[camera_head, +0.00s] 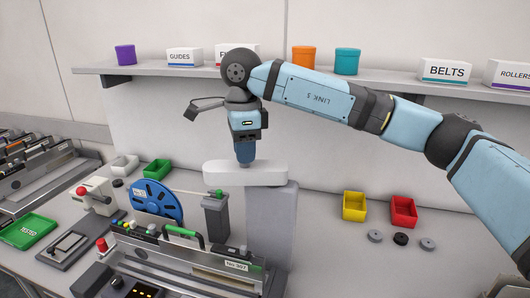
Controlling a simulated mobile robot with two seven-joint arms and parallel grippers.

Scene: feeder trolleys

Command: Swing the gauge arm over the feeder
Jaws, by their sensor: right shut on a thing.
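The gauge arm (268,173) looks like a thick white bar with rounded ends. It sits on top of a grey post (272,225) behind the right end of the feeder. A dark grey block (215,215) with a green top stands below the bar's left end. The feeder (185,265) is a long grey unit with a blue reel (152,200), a green handle and a label "No 307". My right gripper (245,164) points straight down and is shut on the gauge arm near its middle; its fingertips are hard to make out. My left gripper is not in view.
A shelf (390,80) with pots and labelled boxes runs behind my right arm. Yellow (354,206) and red (403,211) bins and several discs lie at right. A green tray (27,231) and a red-knobbed device (92,196) stand at left.

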